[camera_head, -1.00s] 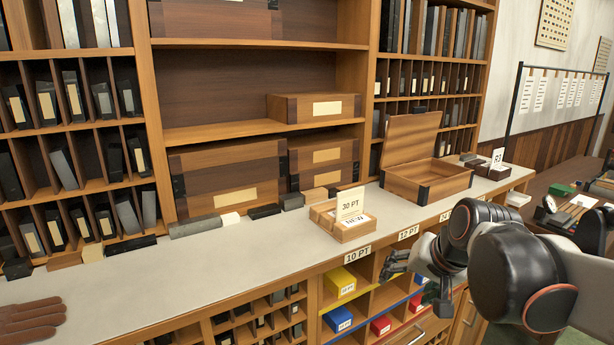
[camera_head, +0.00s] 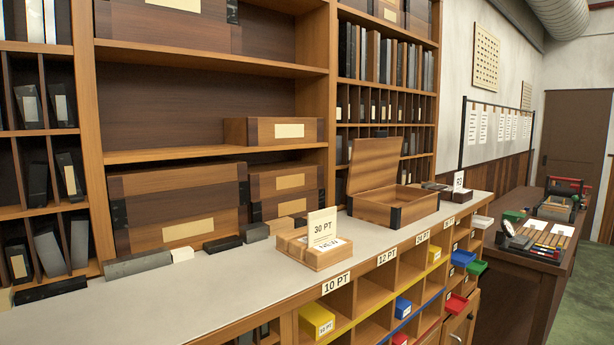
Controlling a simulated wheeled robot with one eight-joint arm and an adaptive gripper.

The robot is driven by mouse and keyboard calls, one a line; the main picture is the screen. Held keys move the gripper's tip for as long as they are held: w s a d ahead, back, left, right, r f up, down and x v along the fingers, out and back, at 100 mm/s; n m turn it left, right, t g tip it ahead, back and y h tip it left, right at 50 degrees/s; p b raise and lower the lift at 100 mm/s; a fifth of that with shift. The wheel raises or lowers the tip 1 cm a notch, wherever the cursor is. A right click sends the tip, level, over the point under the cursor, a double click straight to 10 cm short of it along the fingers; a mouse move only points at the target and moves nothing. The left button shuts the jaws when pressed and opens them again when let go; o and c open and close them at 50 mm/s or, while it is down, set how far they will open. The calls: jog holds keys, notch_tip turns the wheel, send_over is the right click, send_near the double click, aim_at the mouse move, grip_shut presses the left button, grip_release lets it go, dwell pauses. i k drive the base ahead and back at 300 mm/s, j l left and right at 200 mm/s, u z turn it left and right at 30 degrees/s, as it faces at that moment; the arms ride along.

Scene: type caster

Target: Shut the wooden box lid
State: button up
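The wooden box (camera_head: 392,205) stands on the grey counter with dark metal corners. Its lid (camera_head: 375,163) is raised, tilted up at the back and leaning slightly away from the opening. The inside of the box is partly visible and looks empty. My gripper does not show in this view.
A small wooden block holder with a "30 PT" card (camera_head: 322,228) stands on the counter (camera_head: 225,285) left of the box. A small dark box with a card (camera_head: 458,194) is to its right. Shelves with wooden cases (camera_head: 178,205) rise behind. Coloured drawers (camera_head: 318,319) sit below the counter.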

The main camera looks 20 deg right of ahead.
aim_at(374, 164)
jog(key=z, duration=0.7)
